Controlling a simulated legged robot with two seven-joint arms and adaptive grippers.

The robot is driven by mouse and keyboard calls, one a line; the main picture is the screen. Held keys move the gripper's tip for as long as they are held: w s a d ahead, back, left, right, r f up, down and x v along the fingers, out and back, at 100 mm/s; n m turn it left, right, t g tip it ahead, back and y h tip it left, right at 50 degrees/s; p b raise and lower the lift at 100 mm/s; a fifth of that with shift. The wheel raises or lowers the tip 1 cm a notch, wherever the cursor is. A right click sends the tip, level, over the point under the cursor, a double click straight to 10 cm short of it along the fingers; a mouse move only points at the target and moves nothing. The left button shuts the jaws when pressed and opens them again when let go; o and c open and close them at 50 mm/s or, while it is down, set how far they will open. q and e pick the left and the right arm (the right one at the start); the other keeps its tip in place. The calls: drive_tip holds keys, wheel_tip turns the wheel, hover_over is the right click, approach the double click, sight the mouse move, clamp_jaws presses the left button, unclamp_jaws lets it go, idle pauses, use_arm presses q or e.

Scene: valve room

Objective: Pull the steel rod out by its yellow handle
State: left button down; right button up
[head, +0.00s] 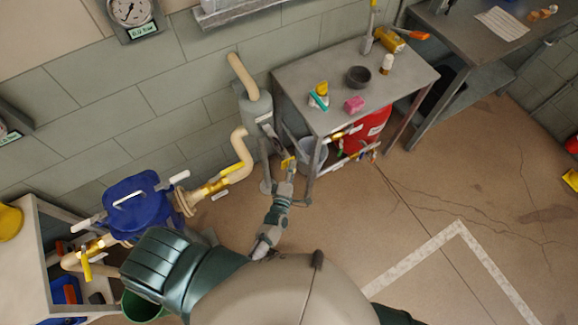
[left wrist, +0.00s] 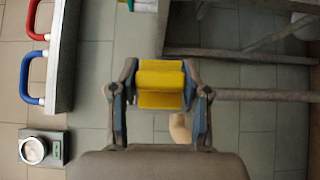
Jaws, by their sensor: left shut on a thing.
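The yellow handle (left wrist: 160,84) sits between the two fingers of my left gripper (left wrist: 161,98) in the left wrist view, with a finger pressed on each side. In the head view, the left gripper (head: 287,168) is beside the table's left front leg, with the yellow handle (head: 288,161) at its tips. The steel rod cannot be made out clearly in either view; the handle and gripper cover that spot in the left wrist view. My right gripper is not in view.
A grey table (head: 330,82) with a bowl (head: 358,76), a pink block (head: 354,104) and other small items stands right of the gripper. A grey cylinder with beige pipes (head: 256,108) is behind it. A blue valve body (head: 138,203) is at left.

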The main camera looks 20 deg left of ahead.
use_arm(q)
drive_tip(key=shift+s+d+f, duration=0.15)
drive_tip(key=shift+d+f, duration=0.05)
drive_tip(key=c, duration=0.7)
unclamp_jaws()
drive_tip(key=shift+d, duration=0.2)
drive_tip(key=shift+o, duration=0.8)
drive_tip(key=shift+d+r, duration=0.1)
drive_tip(key=shift+d, duration=0.1)
drive_tip(key=shift+a, duration=0.2)
drive_tip(key=shift+s+a, duration=0.15)
drive_tip(key=s+d, duration=0.1)
drive_tip(key=s, duration=1)
drive_tip(key=shift+s+d, duration=0.3)
drive_tip(key=shift+s, duration=0.05)
drive_tip(key=shift+a, duration=0.2)
